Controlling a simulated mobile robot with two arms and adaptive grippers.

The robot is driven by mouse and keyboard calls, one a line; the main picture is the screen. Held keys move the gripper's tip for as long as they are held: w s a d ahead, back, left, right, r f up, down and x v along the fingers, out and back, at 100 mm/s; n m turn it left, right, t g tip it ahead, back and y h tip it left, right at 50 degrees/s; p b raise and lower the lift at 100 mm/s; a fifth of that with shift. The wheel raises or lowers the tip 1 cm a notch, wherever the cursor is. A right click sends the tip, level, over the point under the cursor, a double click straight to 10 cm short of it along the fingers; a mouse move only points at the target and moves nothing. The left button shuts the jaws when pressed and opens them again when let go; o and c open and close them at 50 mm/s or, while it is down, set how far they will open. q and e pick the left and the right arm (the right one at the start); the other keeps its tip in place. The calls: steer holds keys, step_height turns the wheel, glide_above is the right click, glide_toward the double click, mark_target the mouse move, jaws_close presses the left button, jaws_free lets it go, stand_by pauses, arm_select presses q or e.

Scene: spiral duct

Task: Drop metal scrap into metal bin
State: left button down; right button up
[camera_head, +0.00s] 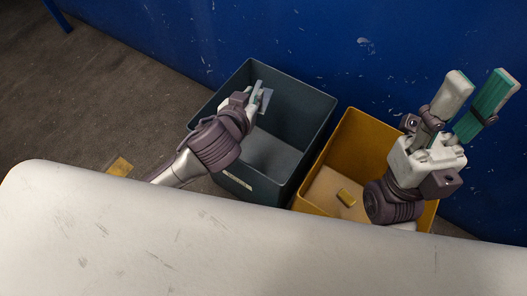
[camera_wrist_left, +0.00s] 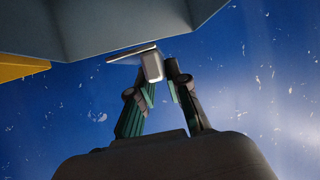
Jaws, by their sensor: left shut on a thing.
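My left gripper (camera_head: 258,91) is over the dark grey-green bin (camera_head: 318,118), near its back left wall. It is shut on a small grey piece of metal scrap (camera_head: 265,101), held inside the bin's outline in the head view. In the left wrist view the fingers of my left gripper (camera_wrist_left: 158,95) close on the pale metal piece (camera_wrist_left: 151,66). The bin wall (camera_wrist_left: 110,22) shows beside it. A label on the bin's front is too small to read. My right gripper (camera_head: 482,90) is raised over the right side of the yellow bin, its fingers apart and empty.
A white table (camera_head: 140,240) fills the foreground. A scuffed blue wall (camera_head: 300,40) runs behind. Brown floor (camera_head: 90,95) is open at left.

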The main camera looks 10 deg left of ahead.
arm_select(q)
steer(key=c, duration=1.1)
jaws_free()
steer(key=shift+o, duration=0.2)
steer(key=v, duration=0.7)
steer(key=shift+s, duration=0.2)
steer(key=shift+r, duration=0.15)
